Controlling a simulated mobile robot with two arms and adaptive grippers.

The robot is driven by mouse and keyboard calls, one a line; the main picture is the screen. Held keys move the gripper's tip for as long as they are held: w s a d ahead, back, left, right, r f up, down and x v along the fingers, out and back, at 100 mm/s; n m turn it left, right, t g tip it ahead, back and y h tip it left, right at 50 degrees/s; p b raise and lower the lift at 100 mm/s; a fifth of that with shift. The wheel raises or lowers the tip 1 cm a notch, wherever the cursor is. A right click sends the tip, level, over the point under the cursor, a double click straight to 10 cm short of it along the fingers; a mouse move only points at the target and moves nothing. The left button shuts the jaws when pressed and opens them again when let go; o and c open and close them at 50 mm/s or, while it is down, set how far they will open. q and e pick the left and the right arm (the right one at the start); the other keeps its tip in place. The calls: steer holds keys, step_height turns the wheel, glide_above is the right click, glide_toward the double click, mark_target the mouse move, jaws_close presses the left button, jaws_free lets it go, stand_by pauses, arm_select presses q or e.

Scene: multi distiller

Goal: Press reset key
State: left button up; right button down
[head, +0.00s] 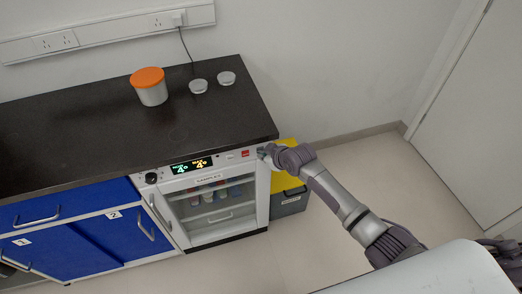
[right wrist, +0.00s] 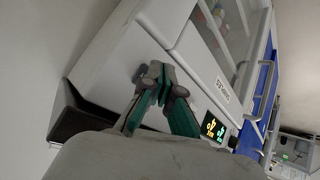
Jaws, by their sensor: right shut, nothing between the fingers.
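The white sample cabinet (head: 262,200) stands under the right end of the dark counter. Its front panel carries a lit display (head: 192,166), a black knob (head: 151,178) and a small red mark (head: 245,154). I cannot tell which part is the reset key; no such label is readable. My right gripper (head: 263,151) is at the panel's right end, just right of the red mark. In the right wrist view the gripper (right wrist: 155,70) is shut and empty, its tips against or very close to the white panel (right wrist: 120,65); contact is unclear. My left gripper is out of view.
An orange-lidded container (head: 149,91) and two small round silver items (head: 198,86) are on the counter (head: 90,125). Blue drawers (head: 60,205) are left of the cabinet. A yellow and grey bin (head: 289,204) stands close to its right side. The floor farther right is open.

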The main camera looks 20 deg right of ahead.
steer(key=shift+s, duration=0.35)
steer(key=s+p, duration=0.5)
steer(key=s, duration=0.1)
stand_by(0.3)
steer(key=shift+d, duration=0.1)
stand_by(0.6)
